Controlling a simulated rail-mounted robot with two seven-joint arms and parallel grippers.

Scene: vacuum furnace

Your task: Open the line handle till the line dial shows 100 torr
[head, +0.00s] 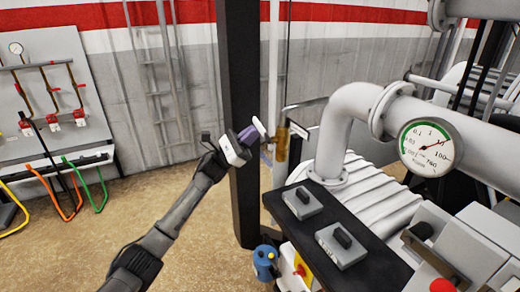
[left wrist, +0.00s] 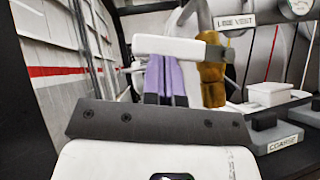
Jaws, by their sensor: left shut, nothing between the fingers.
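My left gripper (head: 255,135) has purple fingers, which are shut and empty. The fingers also show in the left wrist view (left wrist: 166,75), where their tips reach a long white handle (left wrist: 170,46) that hides their ends. I cannot tell whether they touch it. The handle lies roughly level in that view, its right end at a brass valve (left wrist: 212,80) under a "LINE VENT" label (left wrist: 235,21). In the head view the handle's white end (head: 260,127) is at the fingertips, left of the brass valve (head: 281,143). The dial (head: 428,147) is on the white pipe; its reading is unclear.
A dark post (head: 240,80) stands close behind my left gripper. A black panel with grey switch blocks (head: 302,203) is to the right, below thick white pipes (head: 350,108). Open floor lies on the left.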

